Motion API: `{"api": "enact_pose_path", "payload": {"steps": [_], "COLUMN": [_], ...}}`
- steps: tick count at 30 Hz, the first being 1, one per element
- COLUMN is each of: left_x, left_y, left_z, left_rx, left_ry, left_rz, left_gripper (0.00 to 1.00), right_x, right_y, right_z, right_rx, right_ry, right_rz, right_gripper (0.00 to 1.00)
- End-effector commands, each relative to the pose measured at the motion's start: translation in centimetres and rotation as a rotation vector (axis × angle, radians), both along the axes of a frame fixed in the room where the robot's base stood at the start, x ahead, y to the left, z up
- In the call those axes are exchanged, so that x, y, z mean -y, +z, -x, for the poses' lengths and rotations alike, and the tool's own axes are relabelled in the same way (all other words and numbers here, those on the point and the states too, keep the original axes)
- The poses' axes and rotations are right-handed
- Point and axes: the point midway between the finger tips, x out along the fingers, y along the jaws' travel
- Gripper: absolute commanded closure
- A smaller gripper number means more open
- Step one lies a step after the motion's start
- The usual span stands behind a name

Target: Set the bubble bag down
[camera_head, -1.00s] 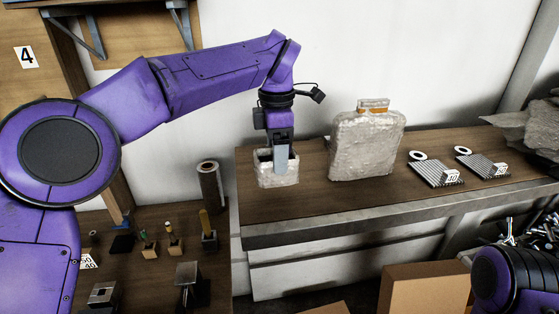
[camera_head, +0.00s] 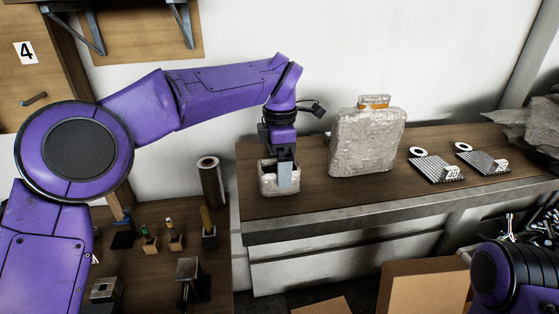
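A small bubble bag (camera_head: 279,185), pale and crinkled, is at the left end of the wooden counter, at or very near its surface. My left gripper (camera_head: 283,176) points down from above with its fingers at the bag's top opening, and one light finger pad shows against the bag's front. The fingers appear closed on the bag; the far finger is hidden. A larger bubble-wrapped bag (camera_head: 366,140) with an orange band at its top stands upright to the right. My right arm shows at the lower right, but its gripper is not in view.
The wooden counter (camera_head: 320,200) has bare space around the small bag. Two ridged grey plates (camera_head: 436,168) (camera_head: 482,163) with white rings lie to the right. A dark roll (camera_head: 211,182) and several small tools stand on a lower table at left. Cardboard boxes (camera_head: 425,287) sit below.

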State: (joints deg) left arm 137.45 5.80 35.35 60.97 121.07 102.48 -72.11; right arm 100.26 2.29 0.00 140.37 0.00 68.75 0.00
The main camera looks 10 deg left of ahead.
Motion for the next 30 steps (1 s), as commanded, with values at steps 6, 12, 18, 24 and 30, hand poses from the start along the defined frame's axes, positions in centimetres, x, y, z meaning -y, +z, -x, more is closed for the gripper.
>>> {"api": "enact_pose_path", "payload": {"steps": [6, 12, 18, 24, 30], "left_x": [0.1, 0.1, 0.0, 0.0, 0.0], "left_y": [3.0, 8.7, 11.9, 12.3, 12.3], "left_z": [-0.1, -0.1, 0.0, 0.0, 0.0], "left_rx": [0.004, 0.004, 0.001, -0.001, 0.0], "left_ry": [0.002, 0.002, 0.0, -0.001, 0.0], "left_rz": [0.002, 0.001, 0.0, 0.0, 0.0], "left_gripper": [0.0, 0.0, 0.0, 0.0, 0.0], "right_x": [0.0, 0.0, 0.0, 0.0, 0.0], "right_y": [0.5, 2.0, 3.3, 3.3, 3.3], "right_z": [0.0, 0.0, 0.0, 0.0, 0.0], "right_rx": [0.0, 0.0, 0.0, 0.0, 0.0], "right_ry": [0.0, 0.0, 0.0, 0.0, 0.0], "right_rz": [0.0, 0.0, 0.0, 0.0, 0.0], "right_gripper": [0.49, 0.49, 0.49, 0.49, 0.49]}}
